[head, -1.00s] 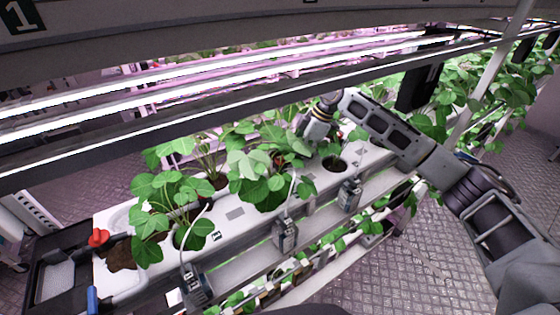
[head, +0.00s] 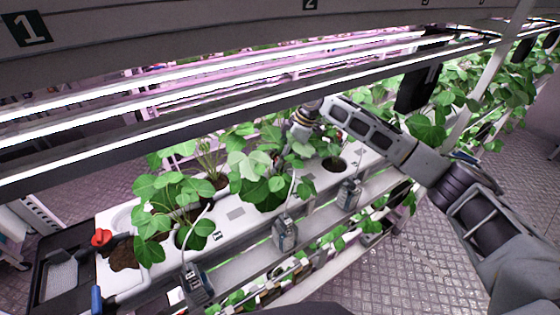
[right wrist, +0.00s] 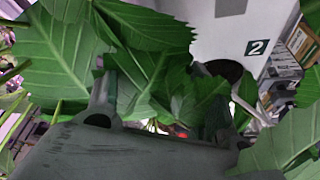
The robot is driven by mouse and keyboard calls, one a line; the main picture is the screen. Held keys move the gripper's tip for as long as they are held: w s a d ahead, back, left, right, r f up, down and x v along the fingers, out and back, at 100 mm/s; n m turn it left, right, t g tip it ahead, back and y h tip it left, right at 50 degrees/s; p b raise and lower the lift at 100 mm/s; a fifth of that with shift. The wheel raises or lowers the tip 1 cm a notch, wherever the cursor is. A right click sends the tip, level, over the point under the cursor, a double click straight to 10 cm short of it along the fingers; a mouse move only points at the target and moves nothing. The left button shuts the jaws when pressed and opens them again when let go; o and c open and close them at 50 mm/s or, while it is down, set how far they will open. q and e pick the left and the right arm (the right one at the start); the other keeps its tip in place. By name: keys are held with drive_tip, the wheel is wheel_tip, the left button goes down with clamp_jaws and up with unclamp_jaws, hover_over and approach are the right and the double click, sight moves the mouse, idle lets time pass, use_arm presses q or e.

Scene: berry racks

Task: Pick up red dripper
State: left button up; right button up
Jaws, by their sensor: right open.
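My right gripper (head: 298,133) reaches in among the leaves of the strawberry plants (head: 262,178) on the white trough (head: 238,213). In the right wrist view its two fingers (right wrist: 163,108) are apart, with green leaves around and between them. A small red spot (right wrist: 181,131) shows between the fingers, mostly hidden by leaves; I cannot tell for sure that it is the red dripper. A red knob-like piece (head: 101,238) sits at the trough's left end in the head view, far from the gripper. My left gripper is not in view.
Bright lamp bars (head: 200,95) run low above the plants. Grey boxes with thin tubes (head: 285,232) hang along the trough's front. A black tray (head: 60,270) stands at the left end. An empty planting hole (head: 335,164) lies right of the gripper.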

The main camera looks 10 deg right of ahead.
drive_tip(key=c, duration=0.8)
drive_tip(key=shift+r, duration=0.15)
